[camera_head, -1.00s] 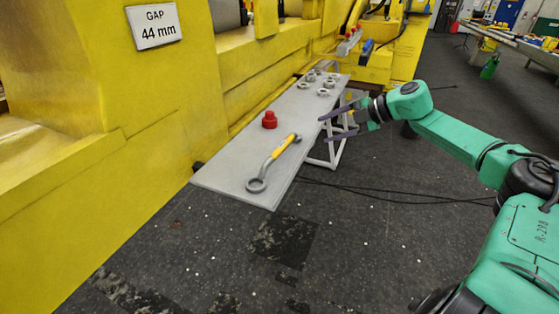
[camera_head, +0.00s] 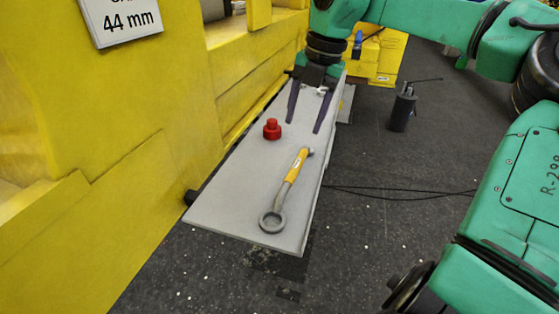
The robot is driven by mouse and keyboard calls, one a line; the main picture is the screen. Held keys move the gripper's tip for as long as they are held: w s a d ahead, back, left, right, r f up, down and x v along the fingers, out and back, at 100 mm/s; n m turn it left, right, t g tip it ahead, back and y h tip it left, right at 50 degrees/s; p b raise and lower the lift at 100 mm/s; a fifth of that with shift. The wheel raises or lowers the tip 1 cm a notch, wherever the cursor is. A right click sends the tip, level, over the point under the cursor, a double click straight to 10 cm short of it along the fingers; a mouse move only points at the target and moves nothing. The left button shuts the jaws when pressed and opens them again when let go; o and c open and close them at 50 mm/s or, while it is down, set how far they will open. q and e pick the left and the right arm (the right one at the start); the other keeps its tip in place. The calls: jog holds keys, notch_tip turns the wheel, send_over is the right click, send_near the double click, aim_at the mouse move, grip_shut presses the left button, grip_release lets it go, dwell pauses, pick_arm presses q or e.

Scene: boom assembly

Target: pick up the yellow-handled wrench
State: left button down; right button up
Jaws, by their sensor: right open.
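The wrench (camera_head: 291,178) has a yellow handle and a grey ring end. It lies on the grey table (camera_head: 225,205), with its ring end toward the near edge. My right gripper (camera_head: 303,128) is above the far part of the table, its two dark fingers spread and pointing toward the wrench. The fingertips are apart from the wrench, just beyond the handle's far end, with nothing between them. My left gripper is not in view.
A red knobbed part (camera_head: 271,129) stands on the table left of the gripper's fingers. A yellow machine wall (camera_head: 130,170) runs along the table's left side. A sign (camera_head: 122,18) reads 44 mm. Dark floor lies open to the right, with black cables and a dark cylinder (camera_head: 402,109).

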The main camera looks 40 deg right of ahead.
jog(key=p, duration=0.1)
send_near(296, 166)
notch_tip(296, 166, down, 2)
jog(key=s, duration=0.1)
jog(key=f, duration=0.1)
jog(key=w+f+p, duration=0.1)
jog(key=shift+w+a+f, duration=0.1)
jog(key=shift+a+f, duration=0.15)
jog(key=shift+f, duration=0.1)
jog(key=f+p, duration=0.1)
jog(key=f, duration=0.1)
jog(key=w+f, duration=0.1)
jog(key=f, duration=0.1)
jog(key=shift+a+f+p, duration=0.1)
jog(key=shift+a+p, duration=0.1)
jog(key=shift+p, duration=0.15)
jog(key=shift+f, duration=0.2)
jog(key=shift+c, duration=0.9)
grip_shut()
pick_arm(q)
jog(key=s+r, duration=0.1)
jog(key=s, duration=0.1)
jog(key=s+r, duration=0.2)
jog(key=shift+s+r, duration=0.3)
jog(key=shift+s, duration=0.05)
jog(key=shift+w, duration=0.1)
pick_arm(e)
jog(key=shift+r, duration=0.1)
